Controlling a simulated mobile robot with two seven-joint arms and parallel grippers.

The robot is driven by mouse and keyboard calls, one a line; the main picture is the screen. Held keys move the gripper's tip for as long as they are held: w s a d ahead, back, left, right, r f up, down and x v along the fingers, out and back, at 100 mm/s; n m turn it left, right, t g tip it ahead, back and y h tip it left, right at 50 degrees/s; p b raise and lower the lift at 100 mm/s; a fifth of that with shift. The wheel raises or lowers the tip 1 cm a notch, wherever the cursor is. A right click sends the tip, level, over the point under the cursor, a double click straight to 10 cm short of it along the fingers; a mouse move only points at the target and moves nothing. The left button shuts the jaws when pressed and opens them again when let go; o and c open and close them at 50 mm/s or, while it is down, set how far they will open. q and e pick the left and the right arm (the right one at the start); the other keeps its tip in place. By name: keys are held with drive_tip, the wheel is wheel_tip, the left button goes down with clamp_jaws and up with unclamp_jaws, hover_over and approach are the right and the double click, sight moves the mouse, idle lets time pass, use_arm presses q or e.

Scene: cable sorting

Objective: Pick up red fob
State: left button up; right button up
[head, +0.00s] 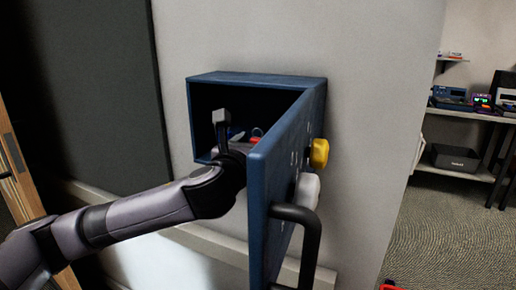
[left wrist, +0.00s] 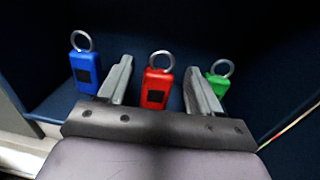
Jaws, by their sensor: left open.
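The red fob (left wrist: 157,90) has a metal ring at its top and a dark patch on its front. In the left wrist view it stands between the two fingers of my left gripper (left wrist: 158,85), with gaps on both sides. The gripper is open and holds nothing. In the head view my left gripper (head: 222,125) reaches into the blue wall box, and only a small bit of the red fob (head: 256,134) shows beside it. A blue fob (left wrist: 86,73) is left of the fingers and a green fob (left wrist: 219,82) right of them. My right gripper is not in view.
The blue box (head: 255,77) is mounted on the wall. Its open door (head: 266,205), with a black handle (head: 312,235), a yellow knob (head: 319,153) and a grey knob (head: 307,190), stands close to the right of my left arm. Shelves (head: 455,173) are far right.

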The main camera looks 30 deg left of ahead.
use_arm(q)
drive_tip(key=shift+w+a, duration=0.15)
drive_tip(key=shift+w, duration=0.6)
drive_tip(key=shift+w+a, duration=0.1)
drive_tip(key=shift+w, duration=0.6)
drive_tip(key=c, duration=1)
drive_tip(key=shift+r, duration=0.1)
drive_tip(key=shift+c, duration=0.2)
